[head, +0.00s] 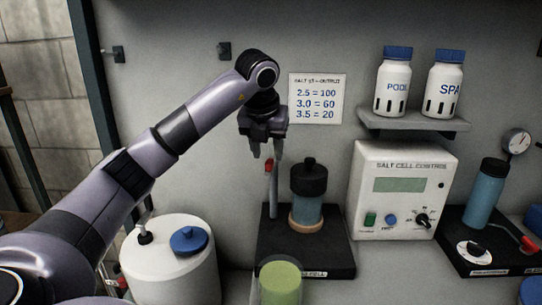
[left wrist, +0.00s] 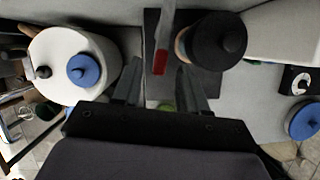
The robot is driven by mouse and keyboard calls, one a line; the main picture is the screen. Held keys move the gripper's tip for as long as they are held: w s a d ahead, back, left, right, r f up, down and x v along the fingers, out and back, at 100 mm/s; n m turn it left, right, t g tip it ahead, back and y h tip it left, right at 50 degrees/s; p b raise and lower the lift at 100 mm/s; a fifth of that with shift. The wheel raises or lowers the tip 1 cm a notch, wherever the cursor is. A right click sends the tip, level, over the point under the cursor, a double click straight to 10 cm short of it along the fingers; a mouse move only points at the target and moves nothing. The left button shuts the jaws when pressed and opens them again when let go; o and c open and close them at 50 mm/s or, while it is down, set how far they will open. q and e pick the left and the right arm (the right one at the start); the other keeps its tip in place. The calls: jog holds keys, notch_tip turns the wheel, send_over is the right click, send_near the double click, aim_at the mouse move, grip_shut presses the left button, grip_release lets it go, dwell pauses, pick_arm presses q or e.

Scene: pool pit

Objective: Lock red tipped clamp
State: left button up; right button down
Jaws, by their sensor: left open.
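The red tipped clamp (head: 268,167) shows in the head view as a red tip beside a grey upright post (head: 273,190) on a black base (head: 330,262). A blue cell with a black cap (head: 308,195) stands on that base, right of the post. My left gripper (head: 262,152) is open and points down just above the red tip. In the left wrist view the red tip (left wrist: 160,62) lies ahead, between the lines of the open fingers (left wrist: 158,85), with no contact that I can make out. My right gripper is not in view.
A white tank with a blue lid (head: 188,241) stands left of the base. A green cup (head: 280,283) stands in front. The salt cell control box (head: 400,190) is to the right, below a shelf (head: 413,121) with two white bottles. The wall is close behind.

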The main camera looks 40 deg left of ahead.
pick_arm(q)
jog(key=shift+x, duration=1.4)
grip_shut()
jog(key=shift+a+m, duration=0.1)
jog(key=shift+m, duration=0.2)
jog(key=w+a+m+h, duration=0.1)
jog(key=a+m+h, duration=0.4)
jog(key=m, duration=1)
jog(key=shift+a+g+h, duration=0.4)
jog(key=shift+a, duration=0.4)
jog(key=shift+w+r+m, duration=0.1)
jog(key=shift+w+m, duration=0.05)
jog(key=shift+m, duration=0.15)
